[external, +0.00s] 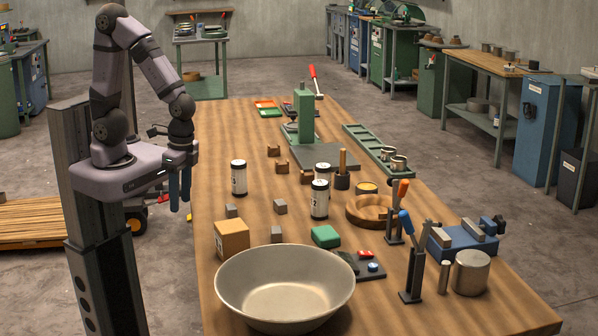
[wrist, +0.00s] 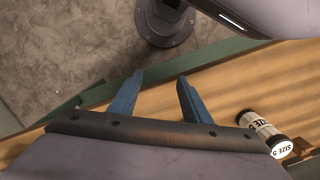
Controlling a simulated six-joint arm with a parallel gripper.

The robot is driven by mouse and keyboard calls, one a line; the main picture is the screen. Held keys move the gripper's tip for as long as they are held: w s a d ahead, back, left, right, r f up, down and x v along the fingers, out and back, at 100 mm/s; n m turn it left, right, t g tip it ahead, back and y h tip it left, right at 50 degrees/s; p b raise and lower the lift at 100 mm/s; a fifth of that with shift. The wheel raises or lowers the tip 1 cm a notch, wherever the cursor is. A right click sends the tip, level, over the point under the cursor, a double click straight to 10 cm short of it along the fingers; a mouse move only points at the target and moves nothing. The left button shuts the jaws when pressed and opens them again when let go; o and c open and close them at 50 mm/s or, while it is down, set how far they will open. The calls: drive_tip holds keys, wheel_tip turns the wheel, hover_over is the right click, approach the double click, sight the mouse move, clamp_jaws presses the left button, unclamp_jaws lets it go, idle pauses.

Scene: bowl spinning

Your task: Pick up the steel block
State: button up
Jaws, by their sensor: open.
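Three small grey metal-looking blocks sit on the wooden table in the external view: one at the left (external: 231,211), one to its right (external: 280,206), and one nearer the large bowl (external: 276,234). I cannot tell which one the task calls the steel block. My gripper (external: 180,208) points down near the table's left edge, to the left of the blocks and apart from them. Its two blue fingers are spread and empty in the wrist view (wrist: 159,78). No grey block shows in the wrist view.
A large metal bowl (external: 285,290) stands at the table's near end, with a cardboard box (external: 232,240) beside it. A white canister (external: 239,178) stands behind the left block; a canister also shows in the wrist view (wrist: 262,132). A green block (external: 325,237) lies right of the blocks.

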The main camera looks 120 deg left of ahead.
drive_tip(key=w+a+r+n+p, duration=0.2)
drive_tip(key=a+p, duration=0.1)
drive_tip(key=a, duration=0.5)
drive_tip(key=m+t, duration=0.1)
drive_tip(key=m, duration=0.6)
hover_over(231, 206)
drive_tip(key=shift+s+d+r+b, duration=0.1)
drive_tip(key=shift+s+r+b, duration=0.05)
drive_tip(key=shift+r+b, duration=0.25)
drive_tip(key=shift+w+r+m, duration=0.15)
drive_tip(key=shift+w+m, duration=0.05)
drive_tip(key=shift+m, duration=0.6)
drive_tip(key=m, duration=0.4)
drive_tip(key=shift+m, duration=0.3)
drive_tip(key=shift+s+f+p, duration=0.15)
drive_tip(key=shift+f+p, duration=0.5)
drive_tip(key=shift+f, duration=0.8)
drive_tip(key=shift+s+f+p, duration=0.1)
drive_tip(key=shift+f+p, duration=0.5)
drive_tip(key=shift+f, duration=0.85)
drive_tip(key=shift+a+f, duration=0.2)
drive_tip(key=shift+f, duration=0.55)
drive_tip(key=shift+c, duration=0.4)
